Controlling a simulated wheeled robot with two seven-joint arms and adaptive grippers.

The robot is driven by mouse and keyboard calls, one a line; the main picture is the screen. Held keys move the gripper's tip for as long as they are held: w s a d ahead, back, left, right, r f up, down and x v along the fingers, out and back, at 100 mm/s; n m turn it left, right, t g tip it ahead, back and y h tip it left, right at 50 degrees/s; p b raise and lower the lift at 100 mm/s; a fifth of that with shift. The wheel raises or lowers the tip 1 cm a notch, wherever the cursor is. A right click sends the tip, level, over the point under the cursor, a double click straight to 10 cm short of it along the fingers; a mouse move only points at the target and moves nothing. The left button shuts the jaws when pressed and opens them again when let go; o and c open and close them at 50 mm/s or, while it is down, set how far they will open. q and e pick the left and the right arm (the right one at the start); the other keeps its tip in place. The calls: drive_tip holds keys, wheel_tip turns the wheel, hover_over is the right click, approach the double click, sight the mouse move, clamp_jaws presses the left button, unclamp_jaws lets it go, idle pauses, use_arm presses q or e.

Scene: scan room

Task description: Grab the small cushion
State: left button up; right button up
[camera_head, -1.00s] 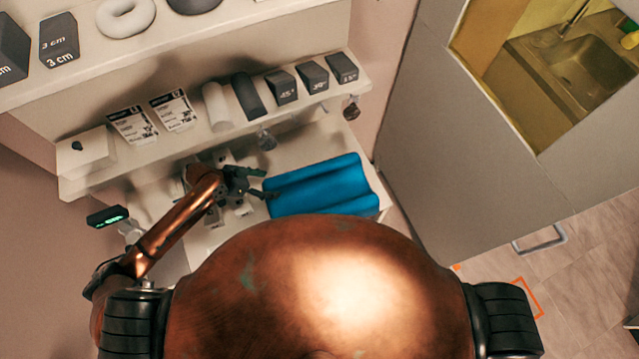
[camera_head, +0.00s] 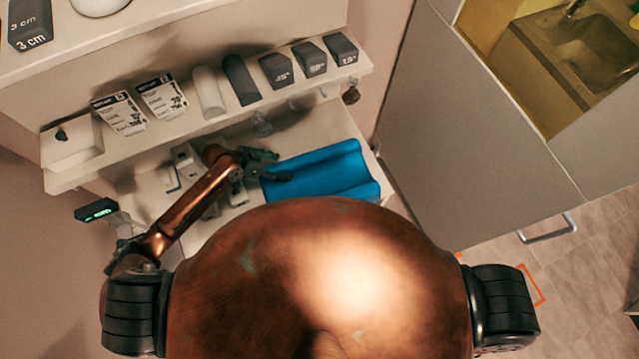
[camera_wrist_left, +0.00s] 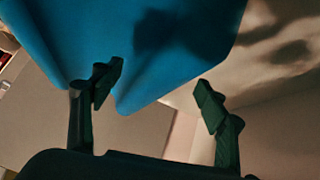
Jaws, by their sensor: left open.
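A blue cushion (camera_head: 325,170) with a raised, contoured shape lies on the white counter below the shelf. My left gripper (camera_head: 279,166) is at the cushion's left end, with its fingers over or beside that end. In the left wrist view the blue cushion (camera_wrist_left: 140,45) fills the upper left and middle. There the left gripper (camera_wrist_left: 160,76) is open, with one finger in front of the cushion and the other to the right of its edge. I cannot tell whether either finger touches it. The cushion's near edge is partly hidden by my body. My right gripper is not in view.
A white shelf (camera_head: 190,140) above the counter carries dark angle blocks (camera_head: 309,59), two rolls and labelled boxes (camera_head: 163,96). Small pale items (camera_head: 186,164) lie on the counter left of the cushion. A grey cabinet (camera_head: 465,130) stands to the right.

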sight(300, 160)
use_arm(q)
drive_tip(key=shift+w+d, duration=0.25)
drive_tip(key=shift+d, duration=0.35)
drive_tip(key=shift+w+d, duration=0.2)
drive_tip(key=shift+d, duration=0.4)
drive_tip(key=d, duration=0.1)
drive_tip(key=w+d+p, duration=0.1)
drive_tip(key=d, duration=0.2)
drive_tip(key=shift+w+d+r, duration=0.1)
drive_tip(key=shift+w+d, duration=0.1)
drive_tip(key=shift+w, duration=0.1)
drive_tip(key=shift+w+d+f+p, duration=0.15)
drive_tip(key=shift+d+f+p, duration=0.2)
drive_tip(key=shift+f+p, duration=0.15)
drive_tip(key=shift+c, duration=0.3)
drive_tip(key=c, duration=1.8)
